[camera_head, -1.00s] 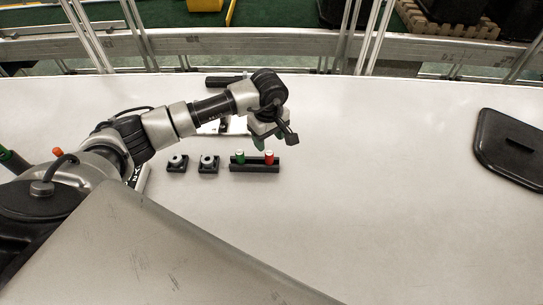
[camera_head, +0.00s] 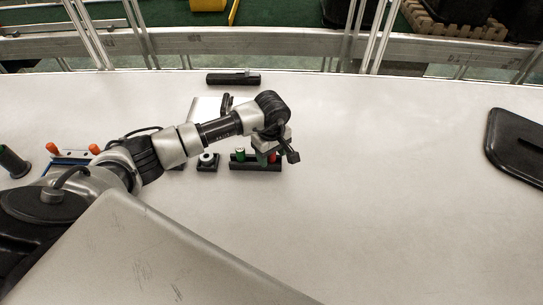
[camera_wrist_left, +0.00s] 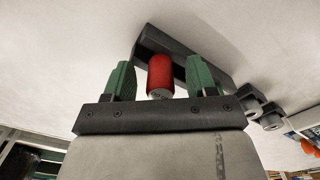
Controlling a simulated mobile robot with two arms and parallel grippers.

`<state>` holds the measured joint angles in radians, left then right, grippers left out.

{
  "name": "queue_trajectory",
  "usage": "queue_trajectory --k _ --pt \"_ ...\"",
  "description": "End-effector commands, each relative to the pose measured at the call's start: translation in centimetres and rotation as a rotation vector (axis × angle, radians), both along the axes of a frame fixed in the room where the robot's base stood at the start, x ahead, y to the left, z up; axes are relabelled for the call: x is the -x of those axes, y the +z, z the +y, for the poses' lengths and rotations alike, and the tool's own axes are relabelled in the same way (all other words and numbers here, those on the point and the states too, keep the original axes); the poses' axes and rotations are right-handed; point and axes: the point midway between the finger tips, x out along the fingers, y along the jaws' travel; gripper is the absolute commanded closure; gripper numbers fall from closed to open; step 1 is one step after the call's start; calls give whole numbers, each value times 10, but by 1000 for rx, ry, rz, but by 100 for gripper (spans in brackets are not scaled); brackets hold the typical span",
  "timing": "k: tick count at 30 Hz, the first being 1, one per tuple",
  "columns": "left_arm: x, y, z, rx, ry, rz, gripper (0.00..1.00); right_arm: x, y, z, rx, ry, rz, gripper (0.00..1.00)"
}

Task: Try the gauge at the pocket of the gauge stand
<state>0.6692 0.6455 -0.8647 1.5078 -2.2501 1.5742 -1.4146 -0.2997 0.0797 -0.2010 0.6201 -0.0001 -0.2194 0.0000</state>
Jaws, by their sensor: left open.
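A black gauge stand (camera_head: 255,167) lies on the white table below my left wrist, with a green cylinder (camera_head: 240,155) at its left and a red cylinder (camera_head: 274,159) at its right. My left gripper (camera_head: 266,155) is over the right part of the stand. In the left wrist view the red cylinder (camera_wrist_left: 160,75) stands between the two green fingers of the open gripper (camera_wrist_left: 161,84), with gaps on both sides. The dark stand (camera_wrist_left: 190,58) runs behind it. The green cylinder is hidden in the wrist view. My right gripper is not in view.
A small black block with a pale ring (camera_head: 208,162) sits left of the stand; another beside it is mostly hidden by my arm. A black bar (camera_head: 233,79) lies at the back. A black panel (camera_head: 515,145) is at the right. The table between is clear.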

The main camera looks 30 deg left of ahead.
Motion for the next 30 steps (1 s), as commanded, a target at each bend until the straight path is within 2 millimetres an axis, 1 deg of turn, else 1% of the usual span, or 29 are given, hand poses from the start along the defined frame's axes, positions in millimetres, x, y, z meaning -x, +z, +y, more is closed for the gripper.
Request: queue_trajectory --k 1,11,12,30 --pt "0 0 0 0 0 0 45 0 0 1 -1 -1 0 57" --pt "0 0 0 0 0 1 95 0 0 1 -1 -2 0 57" --pt "0 0 0 0 0 0 97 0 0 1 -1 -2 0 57" --pt "0 7 0 0 1 1 97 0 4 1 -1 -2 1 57"
